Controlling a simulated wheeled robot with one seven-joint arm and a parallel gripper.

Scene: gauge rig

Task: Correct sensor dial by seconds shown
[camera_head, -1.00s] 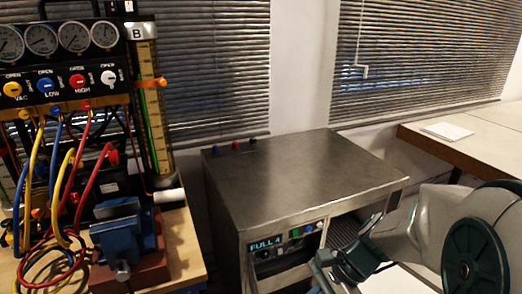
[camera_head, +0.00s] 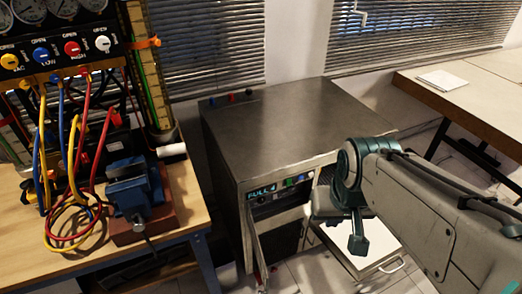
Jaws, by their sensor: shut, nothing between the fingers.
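The gauge rig (camera_head: 62,50) stands at the upper left with a row of round gauges, cut off by the top edge. Below them are yellow, blue, red and white knobs (camera_head: 71,48) marked OPEN. A metal cabinet (camera_head: 283,124) stands in the middle; its front panel has a small display (camera_head: 262,191) that seems to read "FULL 4", with small coloured buttons beside it. I cannot tell which part is the sensor dial. My gripper (camera_head: 357,245) is right of the cabinet front, pointing down, shut and empty, apart from the panel.
A blue vise (camera_head: 133,190) and coiled hoses (camera_head: 72,220) sit on the wooden bench (camera_head: 185,222) at left. A white drawer or tray (camera_head: 372,258) is low behind my gripper. A table (camera_head: 478,105) with paper (camera_head: 442,80) stands at right. The cabinet top is mostly clear.

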